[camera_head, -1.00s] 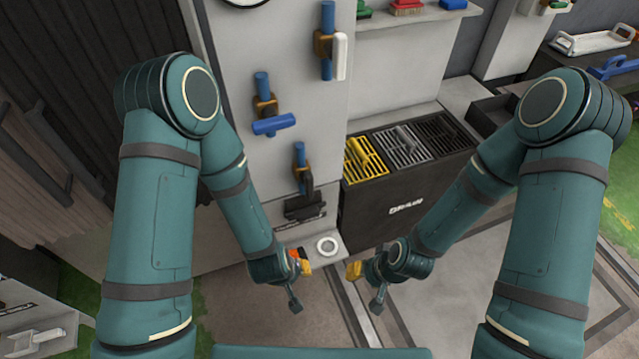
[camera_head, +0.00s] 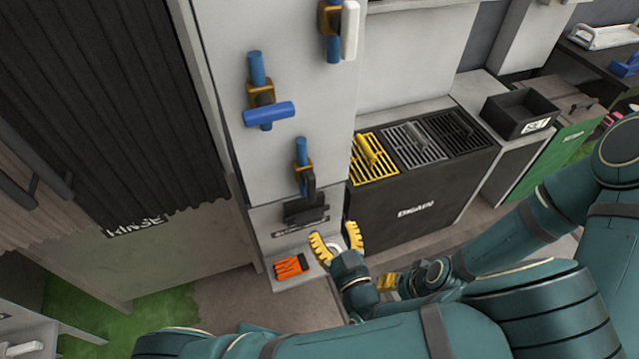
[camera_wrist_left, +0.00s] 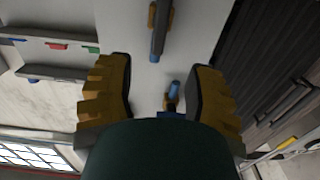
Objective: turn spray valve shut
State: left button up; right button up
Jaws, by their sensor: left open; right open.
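Three valves with blue pipes and orange-brown bodies are on the pale wall panel (camera_head: 225,150). The top valve has a white handle (camera_head: 349,30) hanging upright, the middle one a blue handle (camera_head: 269,113) lying crosswise, and the lowest a black handle (camera_head: 309,187) pointing down. I cannot tell which is the spray valve. My left gripper (camera_head: 336,241) is open and empty, below the black handle. In the left wrist view a dark handle (camera_wrist_left: 162,28) lies beyond the spread yellow fingers. My right gripper (camera_head: 388,282) is behind and right of the left, partly hidden.
A black block (camera_head: 306,209) is on the panel under the lowest valve. A dark bin unit with yellow, grey and black grates (camera_head: 415,205) stands to the right.

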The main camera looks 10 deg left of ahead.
aim_at(312, 190)
pick_arm(q)
jog(key=x, duration=1.3)
jog(key=shift+w+a+r, duration=0.2)
jog(key=shift+w, duration=0.1)
jog(key=shift+c, duration=0.4)
jog(key=shift+s, duration=0.1)
grip_shut()
